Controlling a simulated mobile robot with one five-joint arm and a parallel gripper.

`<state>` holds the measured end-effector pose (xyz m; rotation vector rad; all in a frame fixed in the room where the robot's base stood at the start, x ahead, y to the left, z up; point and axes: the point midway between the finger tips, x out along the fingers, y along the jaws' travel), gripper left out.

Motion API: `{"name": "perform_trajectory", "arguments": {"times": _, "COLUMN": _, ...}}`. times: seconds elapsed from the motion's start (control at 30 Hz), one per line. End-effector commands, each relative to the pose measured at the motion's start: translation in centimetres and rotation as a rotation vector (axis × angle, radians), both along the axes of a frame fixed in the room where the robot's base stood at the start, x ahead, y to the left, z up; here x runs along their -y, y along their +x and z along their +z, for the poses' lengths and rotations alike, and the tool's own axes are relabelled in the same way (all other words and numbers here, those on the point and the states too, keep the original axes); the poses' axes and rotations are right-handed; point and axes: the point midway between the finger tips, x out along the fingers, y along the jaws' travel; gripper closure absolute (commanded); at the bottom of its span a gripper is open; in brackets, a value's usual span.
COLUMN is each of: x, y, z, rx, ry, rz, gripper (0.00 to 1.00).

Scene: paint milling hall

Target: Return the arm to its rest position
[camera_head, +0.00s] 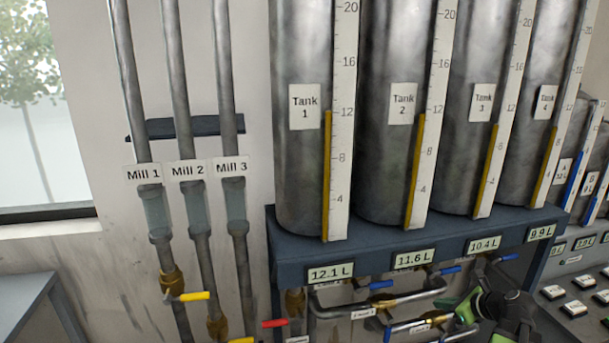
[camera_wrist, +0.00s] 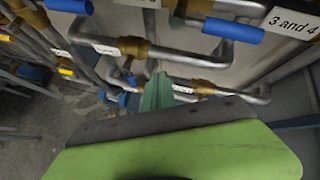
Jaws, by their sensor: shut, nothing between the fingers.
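My gripper (camera_wrist: 157,92) shows in the wrist view as narrow green fingers, shut with nothing between them, in front of the pipework. In the head view my green and black arm (camera_head: 505,308) is at the lower right, in front of the pipes under the tank shelf. The arm is still stretched out among the valves. In the wrist view a blue valve handle (camera_wrist: 233,30) lies above and right of the fingers, and a brass valve (camera_wrist: 135,47) is above them. I cannot tell the exact gap between the fingers and the pipes.
Several steel tanks stand on a dark blue shelf (camera_head: 400,240) with litre displays. Three mill pipes (camera_head: 190,130) run down the wall at left, with yellow (camera_head: 195,296) and red (camera_head: 273,323) valve handles below. A button panel (camera_head: 580,290) stands at right, and a table (camera_head: 25,295) at lower left.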

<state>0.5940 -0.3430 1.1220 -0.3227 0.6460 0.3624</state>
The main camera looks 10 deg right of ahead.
Motion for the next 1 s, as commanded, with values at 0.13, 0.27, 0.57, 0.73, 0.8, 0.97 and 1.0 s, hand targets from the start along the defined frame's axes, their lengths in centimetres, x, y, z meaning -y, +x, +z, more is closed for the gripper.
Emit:
{"name": "perform_trajectory", "arguments": {"times": 0.13, "x": -12.6, "y": 2.4, "z": -6.0, "rx": -0.07, "ry": -0.404, "rz": 0.611, "gripper": 1.0}}
{"name": "perform_trajectory", "arguments": {"times": 0.27, "x": -22.1, "y": 1.8, "z": -10.1, "rx": -0.073, "ry": -0.744, "rz": 1.228, "gripper": 1.0}}
{"name": "perform_trajectory", "arguments": {"times": 0.57, "x": -33.6, "y": -1.8, "z": -13.9, "rx": 0.023, "ry": -1.146, "rz": 2.28, "gripper": 1.0}}
{"name": "perform_trajectory", "arguments": {"times": 0.73, "x": -34.4, "y": -2.2, "z": -13.9, "rx": 0.038, "ry": -1.176, "rz": 2.402, "gripper": 1.0}}
{"name": "perform_trajectory", "arguments": {"times": 0.8, "x": -34.4, "y": -2.2, "z": -13.9, "rx": 0.04, "ry": -1.177, "rz": 2.402, "gripper": 1.0}}
{"name": "perform_trajectory", "arguments": {"times": 0.97, "x": -34.3, "y": -2.2, "z": -13.9, "rx": 0.039, "ry": -1.176, "rz": 2.398, "gripper": 1.0}}
{"name": "perform_trajectory", "arguments": {"times": 1.0, "x": -34.3, "y": -2.2, "z": -13.9, "rx": 0.039, "ry": -1.176, "rz": 2.397, "gripper": 1.0}}
